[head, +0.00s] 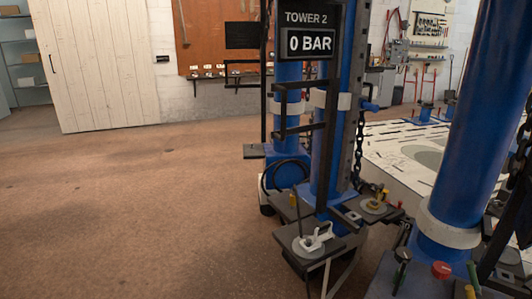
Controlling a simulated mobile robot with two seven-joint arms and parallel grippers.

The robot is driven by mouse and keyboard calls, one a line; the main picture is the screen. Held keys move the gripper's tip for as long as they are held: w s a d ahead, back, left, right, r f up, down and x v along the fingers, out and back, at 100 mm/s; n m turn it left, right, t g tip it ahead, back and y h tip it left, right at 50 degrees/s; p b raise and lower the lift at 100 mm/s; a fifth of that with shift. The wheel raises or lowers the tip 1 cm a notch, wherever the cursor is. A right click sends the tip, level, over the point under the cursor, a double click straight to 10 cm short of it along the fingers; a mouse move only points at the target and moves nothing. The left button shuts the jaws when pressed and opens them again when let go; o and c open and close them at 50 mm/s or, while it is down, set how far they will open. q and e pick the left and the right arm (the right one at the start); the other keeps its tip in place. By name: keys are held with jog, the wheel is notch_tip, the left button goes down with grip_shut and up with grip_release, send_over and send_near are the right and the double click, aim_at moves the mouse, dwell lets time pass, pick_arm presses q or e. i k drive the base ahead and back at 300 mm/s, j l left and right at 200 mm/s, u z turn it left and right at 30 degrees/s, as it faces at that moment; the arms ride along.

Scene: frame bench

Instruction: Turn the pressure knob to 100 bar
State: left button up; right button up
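A black display (309,32) on the blue tower reads "TOWER 2" and "0 BAR". I cannot tell for sure which part is the pressure knob. A red round knob (441,270) stands on the dark base at the lower right. A yellow part (381,196) stands on a grey disc at the tower's foot. Neither of my grippers shows in the head view.
Blue tower columns (340,110) rise at centre, and a large blue column (485,120) with a white collar stands at right. A white clamp-like part (314,238) sits on a low side plate. Brown floor (130,220) is clear at left.

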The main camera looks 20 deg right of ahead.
aim_at(401, 254)
jog(key=i+j+z, duration=0.15)
jog(key=z, duration=0.3)
jog(key=i+j+z, duration=0.2)
jog(key=z, duration=0.3)
jog(key=i+j+z, duration=0.15)
jog(key=z, duration=0.3)
jog(key=i+j+z, duration=0.1)
jog(key=j+z, duration=0.4)
jog(key=i+j+z, duration=0.1)
jog(key=j+z, duration=0.15)
jog(key=z, duration=0.15)
jog(key=j+z, duration=0.25)
jog(key=z, duration=0.15)
jog(key=i+j+z, duration=0.1)
jog(key=j+z, duration=0.5)
jog(key=z, duration=0.15)
jog(key=j+z, duration=0.25)
jog(key=k+j+z, duration=0.1)
jog(key=j+z, duration=0.2)
jog(key=j, duration=0.15)
jog(key=i+j+z, duration=0.2)
jog(key=i+j, duration=0.2)
